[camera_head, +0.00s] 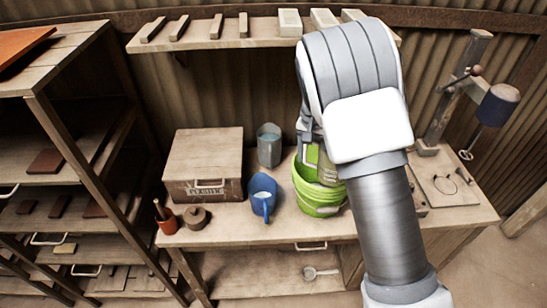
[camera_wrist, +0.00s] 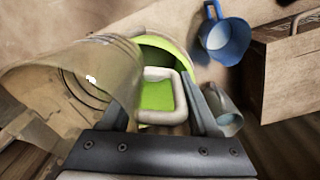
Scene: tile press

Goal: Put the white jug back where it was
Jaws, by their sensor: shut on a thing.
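My gripper (camera_wrist: 162,100) is shut on the pale loop handle of the white jug (camera_wrist: 85,68). The jug's body looks translucent and cream-coloured at the left of the wrist view, beside the fingers. Green shows through the handle loop. In the head view my arm hides most of the gripper and jug, above or at the lime-green bucket (camera_head: 316,198) on the bench. The bucket also shows behind the handle in the wrist view (camera_wrist: 165,44). I cannot tell how far the jug is from the bench.
A blue jug (camera_head: 262,192) and a grey jug (camera_head: 269,147) stand left of the bucket. A lidded wooden box (camera_head: 204,165) is further left. A shelf (camera_head: 262,36) with several blocks overhangs the back. A press (camera_head: 460,85) stands at right.

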